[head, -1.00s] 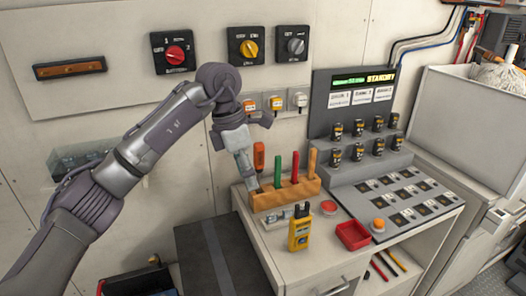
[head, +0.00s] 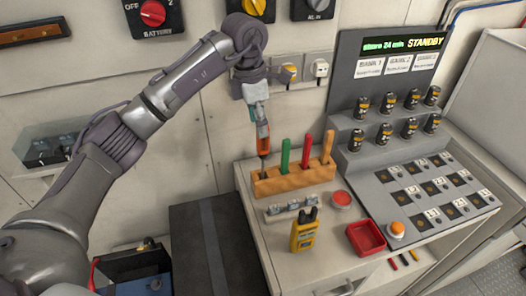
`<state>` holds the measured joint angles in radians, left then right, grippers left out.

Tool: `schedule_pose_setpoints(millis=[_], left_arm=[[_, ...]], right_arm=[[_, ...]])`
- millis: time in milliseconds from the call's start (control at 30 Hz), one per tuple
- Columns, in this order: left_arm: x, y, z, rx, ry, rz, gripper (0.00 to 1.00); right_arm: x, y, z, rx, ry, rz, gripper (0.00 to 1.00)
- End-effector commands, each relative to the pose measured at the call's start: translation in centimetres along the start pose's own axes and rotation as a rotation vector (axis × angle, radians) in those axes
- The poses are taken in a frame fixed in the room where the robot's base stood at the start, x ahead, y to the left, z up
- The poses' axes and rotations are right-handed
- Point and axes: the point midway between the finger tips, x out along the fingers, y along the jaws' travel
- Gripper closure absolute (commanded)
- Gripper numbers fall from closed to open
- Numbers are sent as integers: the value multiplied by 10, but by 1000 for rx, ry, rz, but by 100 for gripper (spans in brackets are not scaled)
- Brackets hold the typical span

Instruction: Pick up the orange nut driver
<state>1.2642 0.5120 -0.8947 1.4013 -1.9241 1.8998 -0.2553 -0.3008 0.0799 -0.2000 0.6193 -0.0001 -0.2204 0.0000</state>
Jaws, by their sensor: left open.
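The orange nut driver (head: 263,137) stands upright at the left end of a wooden rack (head: 292,180), with its dark shaft reaching down to the rack. My left gripper (head: 258,110) points down at the top of the orange handle. It is open, with its fingers at or just above the handle's upper end; I cannot tell whether they touch it. The gripper partly hides the handle's top. My right gripper is not in view.
A green-handled tool (head: 285,156), a red one (head: 306,151) and a wooden-handled one (head: 328,147) stand right of it in the rack. A yellow meter (head: 304,232) and red tray (head: 366,239) are in front. A battery panel (head: 390,95) rises at right.

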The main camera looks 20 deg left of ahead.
Motion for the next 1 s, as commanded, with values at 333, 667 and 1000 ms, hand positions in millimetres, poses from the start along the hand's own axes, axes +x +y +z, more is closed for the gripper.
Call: schedule_pose_setpoints(millis=[333,667,1000], left_arm=[[30,-4,2,1,1,-4,43],[69,-6,3,0,-1,0,43],[70,-6,3,0,-1,1,64]], right_arm=[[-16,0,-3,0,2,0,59],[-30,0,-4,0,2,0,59],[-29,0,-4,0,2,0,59]])
